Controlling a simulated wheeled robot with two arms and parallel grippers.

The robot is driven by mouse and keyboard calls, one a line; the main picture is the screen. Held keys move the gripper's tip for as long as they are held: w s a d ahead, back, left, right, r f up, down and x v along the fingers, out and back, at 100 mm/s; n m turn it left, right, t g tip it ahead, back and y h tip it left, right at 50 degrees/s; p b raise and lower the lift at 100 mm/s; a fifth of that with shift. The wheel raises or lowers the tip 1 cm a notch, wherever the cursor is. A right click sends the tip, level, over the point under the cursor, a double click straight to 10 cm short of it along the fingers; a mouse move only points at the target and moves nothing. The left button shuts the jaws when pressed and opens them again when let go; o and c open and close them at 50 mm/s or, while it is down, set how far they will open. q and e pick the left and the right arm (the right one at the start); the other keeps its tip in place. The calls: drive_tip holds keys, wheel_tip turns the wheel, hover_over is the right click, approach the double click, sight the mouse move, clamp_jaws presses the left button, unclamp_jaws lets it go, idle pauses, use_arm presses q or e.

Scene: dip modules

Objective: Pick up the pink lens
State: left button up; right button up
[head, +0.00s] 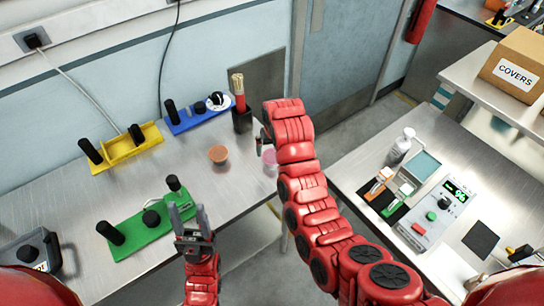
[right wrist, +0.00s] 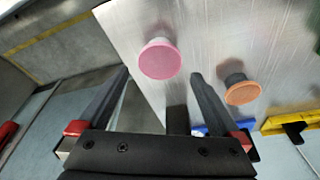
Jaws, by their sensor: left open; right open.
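The pink lens (right wrist: 160,60) shows in the right wrist view as a round pink disc on a narrower pale base, on the metal table. In the head view the pink lens (head: 269,157) is partly hidden behind my right arm, near the table's right edge. My right gripper (right wrist: 160,74) is open and empty; in its wrist view the lens appears between and just beyond the fingertips. I cannot tell the exact gap. My left gripper (head: 187,209) is open and empty, beside the green module (head: 150,232) near the table's front edge.
An orange lens (head: 218,154) stands left of the pink one. Yellow (head: 128,148) and blue (head: 195,117) modules lie farther back. A second table (head: 450,170) with devices stands at right, across a floor gap.

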sight(272, 156)
drive_tip(key=p+x, duration=0.2)
drive_tip(key=shift+w+f, duration=0.1)
drive_tip(key=shift+f, duration=0.3)
drive_tip(key=shift+w+a+f, duration=0.1)
drive_tip(key=shift+w+f, duration=0.05)
drive_tip(key=shift+f, duration=0.5)
drive_tip(key=c, duration=1.1)
